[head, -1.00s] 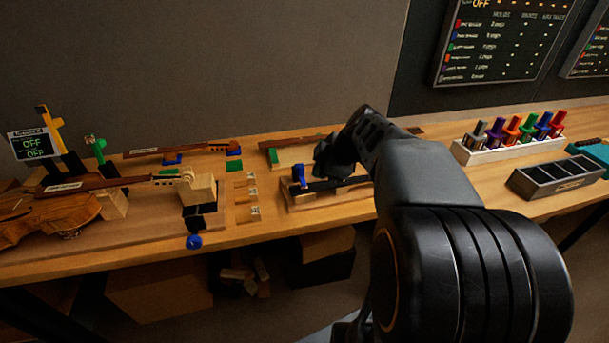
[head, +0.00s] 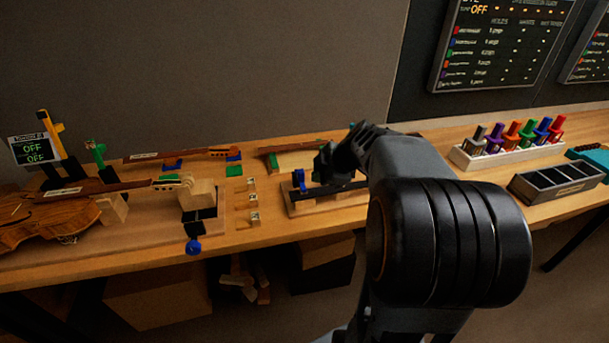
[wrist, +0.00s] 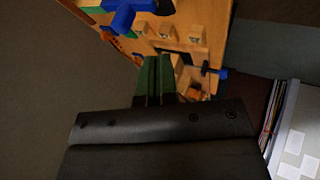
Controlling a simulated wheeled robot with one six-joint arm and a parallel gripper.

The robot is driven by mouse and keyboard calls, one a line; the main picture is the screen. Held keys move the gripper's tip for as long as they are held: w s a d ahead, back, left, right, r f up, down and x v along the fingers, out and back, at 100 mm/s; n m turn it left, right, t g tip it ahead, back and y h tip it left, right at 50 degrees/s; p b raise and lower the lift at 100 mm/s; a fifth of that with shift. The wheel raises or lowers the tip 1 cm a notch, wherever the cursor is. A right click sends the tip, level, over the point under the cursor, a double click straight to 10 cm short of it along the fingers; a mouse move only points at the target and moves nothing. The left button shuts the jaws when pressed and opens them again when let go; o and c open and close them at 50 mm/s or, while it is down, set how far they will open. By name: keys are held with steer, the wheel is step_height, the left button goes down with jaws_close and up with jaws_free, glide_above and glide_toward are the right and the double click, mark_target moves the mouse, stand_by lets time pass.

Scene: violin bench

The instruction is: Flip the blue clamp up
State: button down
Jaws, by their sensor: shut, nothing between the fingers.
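A blue clamp (head: 299,180) stands upright at the left end of a dark bar on a wooden fixture (head: 325,203) at the middle of the bench. My gripper (head: 322,166) is just right of the clamp and slightly above it, shut and empty; whether it touches the clamp I cannot tell. Part of the fixture's right side is hidden behind my arm.
A second blue knob (head: 193,246) hangs at the bench's front edge by a light wooden block (head: 197,194). A violin (head: 45,222) lies at far left. A rack of coloured clamps (head: 500,152) and a grey divided tray (head: 556,181) stand at right.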

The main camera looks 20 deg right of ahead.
mark_target(305, 187)
steer(key=w+f+p, duration=0.1)
steer(key=w+f, duration=0.1)
steer(key=w+a+f+p, duration=0.1)
steer(key=w+f, duration=0.2)
steer(key=shift+w+a, duration=0.15)
steer(key=shift+w, duration=1.05)
steer(key=shift+d+p, duration=0.2)
steer(key=shift+p, duration=0.1)
steer(key=shift+r, duration=0.15)
steer(key=shift+w+r+g+p, duration=0.2)
steer(key=shift+g+p, duration=0.2)
steer(key=shift+p, duration=0.25)
